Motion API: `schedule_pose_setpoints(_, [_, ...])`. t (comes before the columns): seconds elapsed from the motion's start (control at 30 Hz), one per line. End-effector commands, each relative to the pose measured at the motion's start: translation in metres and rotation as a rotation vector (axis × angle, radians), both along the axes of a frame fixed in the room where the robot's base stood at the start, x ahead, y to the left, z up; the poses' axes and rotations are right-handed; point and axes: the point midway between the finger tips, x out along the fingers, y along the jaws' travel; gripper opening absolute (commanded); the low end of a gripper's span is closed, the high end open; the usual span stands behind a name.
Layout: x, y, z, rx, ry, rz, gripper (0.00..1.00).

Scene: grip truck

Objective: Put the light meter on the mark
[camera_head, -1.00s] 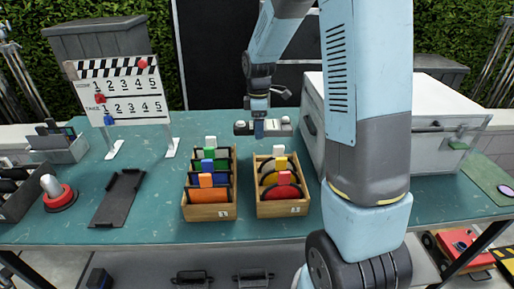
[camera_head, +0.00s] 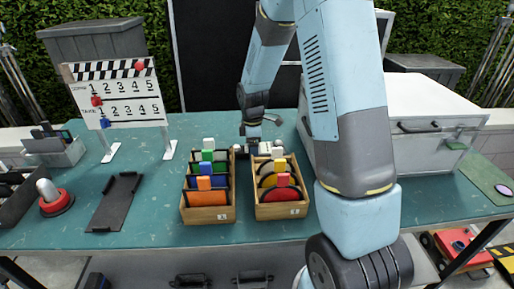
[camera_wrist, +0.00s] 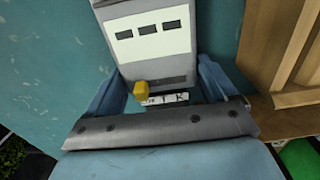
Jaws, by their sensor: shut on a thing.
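My gripper (camera_head: 262,148) is low behind the two wooden card boxes, near the back middle of the table. In the wrist view my gripper (camera_wrist: 160,85) is shut on a grey device (camera_wrist: 150,12) with a white panel, three dark windows and a yellow knob. This device may be the light meter; its small lettered label is partly covered by the gripper. In the head view the device is mostly hidden by the boxes and the gripper. I cannot make out a mark on the table.
Two wooden boxes of coloured cards (camera_head: 208,214) (camera_head: 281,210) stand in front of my gripper. A white case (camera_head: 390,105) stands to the right. A clapperboard (camera_head: 118,95), black tray (camera_head: 117,200) and red-based dome (camera_head: 53,197) are at left. Table between clapperboard and boxes is clear.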

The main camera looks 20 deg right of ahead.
Motion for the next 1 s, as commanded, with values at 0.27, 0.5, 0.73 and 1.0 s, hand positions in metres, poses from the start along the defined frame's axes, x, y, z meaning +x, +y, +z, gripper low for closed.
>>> schedule_pose_setpoints(0.27, [0.0,0.0,-0.001,0.0,0.0,-0.001,1.0])
schedule_pose_setpoints(0.5, [0.0,0.0,0.001,0.0,0.0,-0.001,1.0])
schedule_pose_setpoints(0.73, [0.001,-0.001,0.026,0.001,-0.005,-0.002,1.0])
schedule_pose_setpoints(1.0, [0.001,-0.001,0.078,0.0,-0.004,-0.002,1.0])
